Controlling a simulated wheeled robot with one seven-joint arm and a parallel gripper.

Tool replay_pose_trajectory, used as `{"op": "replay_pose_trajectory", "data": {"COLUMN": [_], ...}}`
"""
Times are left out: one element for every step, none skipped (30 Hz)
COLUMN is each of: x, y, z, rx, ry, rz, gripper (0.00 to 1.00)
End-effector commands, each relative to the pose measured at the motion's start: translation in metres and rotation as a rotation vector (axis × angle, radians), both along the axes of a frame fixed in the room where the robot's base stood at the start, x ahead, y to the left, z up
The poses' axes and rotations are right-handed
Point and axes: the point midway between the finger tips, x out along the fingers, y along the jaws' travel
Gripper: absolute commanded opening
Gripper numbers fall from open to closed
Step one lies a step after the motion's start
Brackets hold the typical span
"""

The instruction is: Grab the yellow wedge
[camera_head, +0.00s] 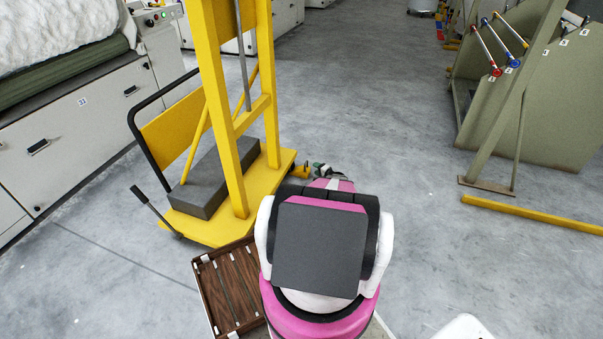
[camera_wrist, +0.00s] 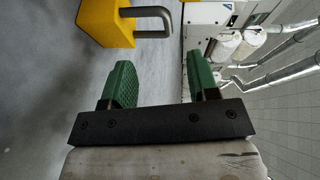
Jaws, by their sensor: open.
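The yellow wedge (camera_wrist: 103,22) is at the top left of the wrist view, cut off by the frame's upper edge. A grey bar handle (camera_wrist: 152,14) sticks out from its right side. My gripper (camera_wrist: 158,62) is open, its two green fingers apart with nothing between them. The wedge is beyond the fingertips, toward the left finger, and does not touch them. In the head view a small yellow piece (camera_head: 302,171), apparently the wedge, shows on the floor beside the cart's right end.
A yellow cart (camera_head: 210,229) with a tall frame and a grey block (camera_head: 212,182) stands left of my arm. A slatted brown crate (camera_head: 205,282) is at the lower left. A green stand (camera_head: 530,110) with a yellow floor bar is at right. The floor between is clear.

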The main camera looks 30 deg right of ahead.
Motion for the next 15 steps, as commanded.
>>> {"op": "replay_pose_trajectory", "data": {"x": [0.010,0.014,0.019,0.023,0.025,0.027,0.029,0.030,0.032,0.033,0.036,0.040,0.044,0.048,0.054], "y": [0.001,0.002,0.003,0.004,0.005,0.006,0.007,0.007,0.008,0.008,0.008,0.009,0.010,0.010,0.011], "z": [-0.003,-0.004,-0.004,-0.005,-0.005,-0.005,-0.005,-0.005,-0.005,-0.005,-0.005,-0.006,-0.006,-0.006,-0.006], "rx": [0.000,0.000,0.000,0.000,0.001,0.001,0.001,0.001,0.001,0.001,0.000,0.000,0.000,0.000,0.000], "ry": [0.000,0.000,0.000,0.000,0.000,0.000,0.001,0.001,0.001,0.000,0.000,0.000,0.000,0.000,0.000], "rz": [0.001,0.001,0.000,0.000,0.000,0.000,0.000,0.000,0.000,0.001,0.001,0.001,0.001,0.002,0.002], "gripper": [0.55,0.55,0.55,0.55,0.55,0.55,0.55,0.55,0.55,0.55,0.55,0.55,0.55,0.55,0.55]}}
